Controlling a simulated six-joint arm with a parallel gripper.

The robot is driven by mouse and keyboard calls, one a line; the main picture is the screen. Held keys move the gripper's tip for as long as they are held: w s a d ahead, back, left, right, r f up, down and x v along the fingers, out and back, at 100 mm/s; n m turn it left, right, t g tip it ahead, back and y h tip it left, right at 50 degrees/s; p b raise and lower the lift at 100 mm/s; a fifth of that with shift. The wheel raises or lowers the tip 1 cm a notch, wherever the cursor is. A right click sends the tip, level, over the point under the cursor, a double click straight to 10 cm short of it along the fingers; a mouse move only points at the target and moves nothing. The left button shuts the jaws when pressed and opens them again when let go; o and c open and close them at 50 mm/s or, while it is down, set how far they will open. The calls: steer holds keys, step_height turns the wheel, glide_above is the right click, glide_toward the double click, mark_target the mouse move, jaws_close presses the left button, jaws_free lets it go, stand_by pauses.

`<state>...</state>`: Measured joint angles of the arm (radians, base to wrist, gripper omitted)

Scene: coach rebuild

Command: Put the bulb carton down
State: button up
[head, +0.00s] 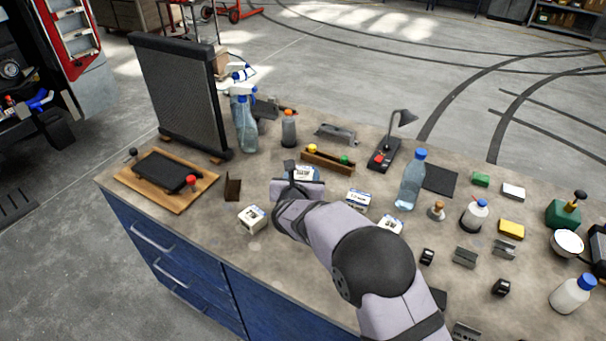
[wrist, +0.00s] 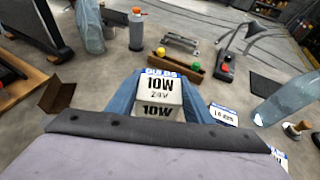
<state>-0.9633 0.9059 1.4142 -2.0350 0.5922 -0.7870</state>
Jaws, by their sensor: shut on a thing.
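The bulb carton (wrist: 158,94) is a small white box with a blue strip and black "10W 24V" print. In the wrist view it sits between the two blue fingers of my gripper (wrist: 155,97), which is shut on it. In the head view my gripper (head: 297,173) is over the middle of the bench. A bit of the carton (head: 306,173) shows beside it; my gripper and arm hide the rest. I cannot tell whether the carton's underside touches the bench.
More white cartons stand nearby: one at left (head: 252,219), two at right (head: 357,199) (head: 389,224). A wooden rack (head: 328,161) with coloured knobs lies behind, a small brown bracket (head: 232,188) to the left, and a water bottle (head: 411,180) to the right. Some bare bench (head: 215,238) shows at front left.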

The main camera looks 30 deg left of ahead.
steer(key=o, duration=1)
steer(key=shift+o, duration=0.2)
steer(key=shift+r, duration=0.1)
steer(key=shift+s, duration=0.1)
steer(key=b+v, duration=0.3)
steer(key=v, duration=0.9)
steer(key=shift+b, duration=0.35)
steer(key=shift+d, duration=0.1)
